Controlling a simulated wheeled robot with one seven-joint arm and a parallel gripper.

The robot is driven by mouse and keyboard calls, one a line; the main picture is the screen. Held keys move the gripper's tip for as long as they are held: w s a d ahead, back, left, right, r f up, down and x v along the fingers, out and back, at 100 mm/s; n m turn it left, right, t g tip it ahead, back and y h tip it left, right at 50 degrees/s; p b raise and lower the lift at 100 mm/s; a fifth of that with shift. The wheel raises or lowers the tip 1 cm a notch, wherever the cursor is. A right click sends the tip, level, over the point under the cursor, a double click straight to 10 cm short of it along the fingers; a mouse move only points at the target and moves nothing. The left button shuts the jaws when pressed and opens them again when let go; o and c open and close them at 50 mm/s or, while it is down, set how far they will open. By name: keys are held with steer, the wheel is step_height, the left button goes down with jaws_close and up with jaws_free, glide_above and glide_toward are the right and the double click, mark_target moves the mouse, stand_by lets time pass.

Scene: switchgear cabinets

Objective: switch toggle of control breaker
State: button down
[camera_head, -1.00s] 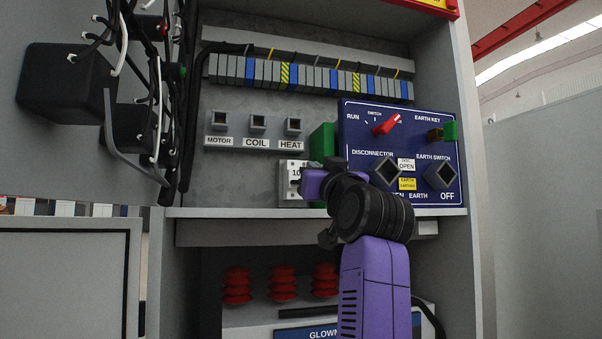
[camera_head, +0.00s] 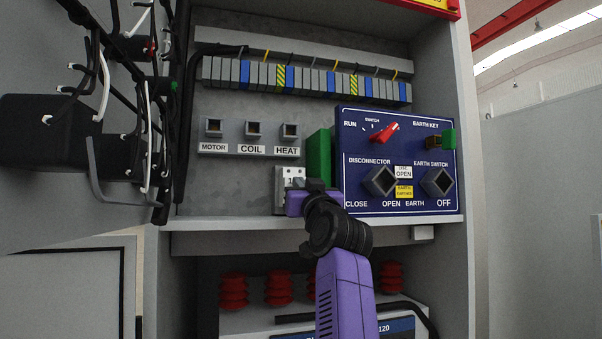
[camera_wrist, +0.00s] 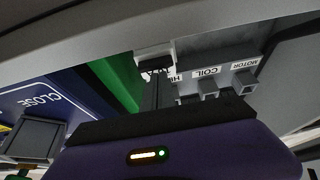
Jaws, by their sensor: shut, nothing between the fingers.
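The control breaker (camera_head: 287,173) is a small pale block on the cabinet's inner shelf, left of a green block. My gripper (camera_wrist: 156,90) is shut and empty, its dark fingers close together in the wrist view. In the head view its purple body is directly in front of the breaker and covers its lower part. The fingertips and toggle are too hidden to tell whether they touch or which way the toggle points.
The green block (camera_head: 320,158) and blue control panel (camera_head: 352,140) with protruding knobs stand close to the right. The MOTOR, COIL and HEAT switches (camera_head: 250,140) are above. The shelf edge (camera_head: 220,222) runs below. Loose wiring (camera_head: 150,120) hangs left.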

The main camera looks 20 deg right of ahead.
steer(key=shift+f, duration=0.25)
step_height(320, 180, down, 2)
steer(key=t+b, duration=0.1)
steer(key=b, duration=0.2)
steer(key=shift+w+b, duration=0.1)
steer(key=shift+b, duration=0.2)
steer(key=shift+w+f, duration=0.15)
steer(key=shift+f, duration=0.4)
steer(key=r+p, duration=0.1)
steer(key=s+r+p, duration=0.1)
steer(key=r, duration=0.1)
steer(key=s+r+p, duration=0.1)
steer(key=r, duration=0.1)
steer(key=shift+s+r, duration=0.2)
steer(key=s+f+b, duration=0.4)
steer(key=s+f, duration=0.3)
steer(key=shift+f+t, duration=0.25)
steer(key=shift+t, duration=0.05)
